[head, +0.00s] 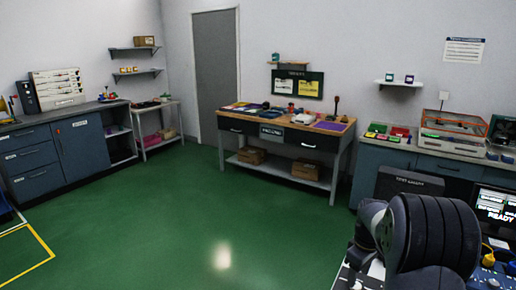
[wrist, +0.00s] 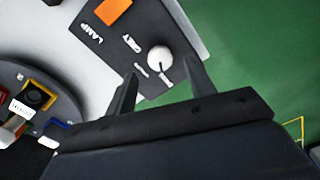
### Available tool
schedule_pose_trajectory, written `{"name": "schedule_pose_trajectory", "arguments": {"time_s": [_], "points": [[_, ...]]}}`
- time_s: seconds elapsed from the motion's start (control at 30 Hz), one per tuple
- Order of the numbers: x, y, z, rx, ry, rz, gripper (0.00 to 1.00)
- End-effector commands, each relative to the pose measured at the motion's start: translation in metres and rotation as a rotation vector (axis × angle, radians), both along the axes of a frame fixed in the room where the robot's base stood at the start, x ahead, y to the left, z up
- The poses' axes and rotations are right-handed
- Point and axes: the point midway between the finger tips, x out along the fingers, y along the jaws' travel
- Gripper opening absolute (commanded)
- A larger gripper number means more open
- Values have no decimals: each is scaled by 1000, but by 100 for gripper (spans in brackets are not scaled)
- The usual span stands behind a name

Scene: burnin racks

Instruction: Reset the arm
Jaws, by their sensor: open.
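My gripper (wrist: 158,82) shows in the wrist view with its two dark fingers spread apart. Nothing is visibly held between them. Just past the fingertips is a white round knob (wrist: 159,57) on a dark panel (wrist: 190,45) with white lettering, part of which reads LAMP. The knob appears in line with the gap, apart from the fingers as far as I can tell. My arm fills the lower right of the head view, bent, and its dark links hide what is behind them. The gripper's fingers cannot be made out in the head view.
An orange square (wrist: 113,11) is on the same panel. A rounded grey unit with a yellow-framed button (wrist: 37,95) lies left in the wrist view. A screen reading READY (head: 494,207) stands right of my arm. A wooden workbench (head: 345,150) stands at the back. The green floor (head: 150,225) is open.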

Motion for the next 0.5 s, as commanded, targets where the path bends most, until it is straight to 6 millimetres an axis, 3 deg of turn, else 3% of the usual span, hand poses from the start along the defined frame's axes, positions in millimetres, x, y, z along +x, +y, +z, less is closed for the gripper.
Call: {"name": "schedule_pose_trajectory", "arguments": {"time_s": [0.1, 0.27, 0.5], "points": [[-1, 0, -21, 1, 4, 0, 52], [0, 0, -38, 0, 1, 0, 52], [0, 0, -37, 0, 0, -33, 52]]}}
